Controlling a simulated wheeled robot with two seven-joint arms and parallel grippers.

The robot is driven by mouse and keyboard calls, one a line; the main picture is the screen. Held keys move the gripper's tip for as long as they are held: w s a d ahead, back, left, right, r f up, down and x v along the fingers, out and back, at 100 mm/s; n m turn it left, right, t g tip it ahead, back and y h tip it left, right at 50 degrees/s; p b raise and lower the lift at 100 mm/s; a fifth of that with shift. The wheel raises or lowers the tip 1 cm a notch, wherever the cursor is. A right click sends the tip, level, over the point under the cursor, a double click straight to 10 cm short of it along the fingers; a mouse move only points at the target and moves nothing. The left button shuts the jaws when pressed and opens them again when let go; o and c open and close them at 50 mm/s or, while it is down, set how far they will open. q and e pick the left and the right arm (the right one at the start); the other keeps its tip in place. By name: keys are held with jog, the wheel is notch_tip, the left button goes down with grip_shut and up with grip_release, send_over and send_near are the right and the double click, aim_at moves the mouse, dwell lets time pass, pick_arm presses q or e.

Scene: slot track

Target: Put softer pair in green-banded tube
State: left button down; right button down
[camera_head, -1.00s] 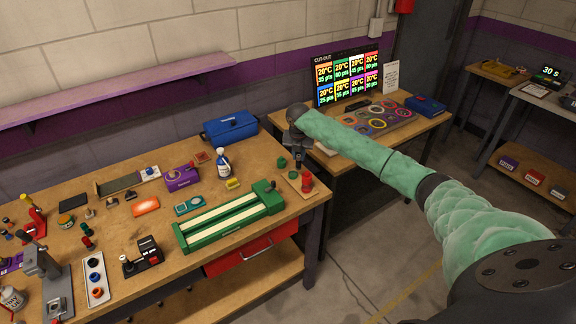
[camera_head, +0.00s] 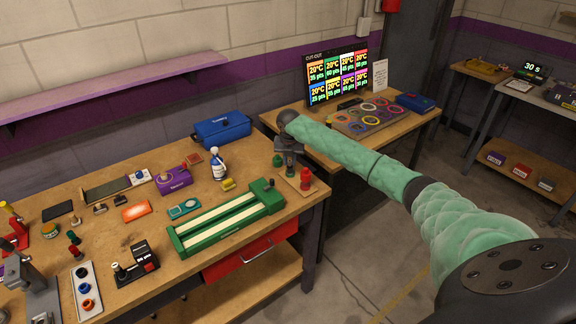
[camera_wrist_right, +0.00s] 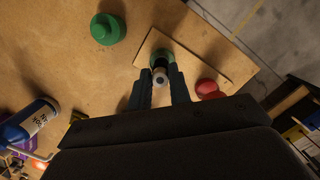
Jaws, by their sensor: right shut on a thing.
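My right gripper (camera_head: 290,164) is over the right end of the long wooden bench. In the right wrist view its fingers (camera_wrist_right: 161,78) are closed on a small dark round piece (camera_wrist_right: 160,70) with a pale end. That piece is right over a green-ringed tube (camera_wrist_right: 161,56) on a wooden board (camera_wrist_right: 200,60); I cannot tell whether it is inside the mouth. In the head view the green tube (camera_head: 292,183) stands below the fingers, beside a red tube (camera_head: 306,180). A separate green cap-like piece (camera_wrist_right: 107,29) lies off the board. My left gripper is out of view.
A white and blue bottle (camera_head: 217,164) and a yellow block (camera_head: 228,184) stand left of the board. A green two-lane fixture (camera_head: 230,220) lies along the bench front. Behind are a blue case (camera_head: 222,130) and a lit screen (camera_head: 338,75). The bench's right edge is close.

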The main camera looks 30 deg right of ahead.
jog(key=shift+s+d, duration=0.1)
jog(key=shift+d, duration=0.05)
jog(key=shift+f, duration=0.1)
jog(key=shift+f, duration=0.3)
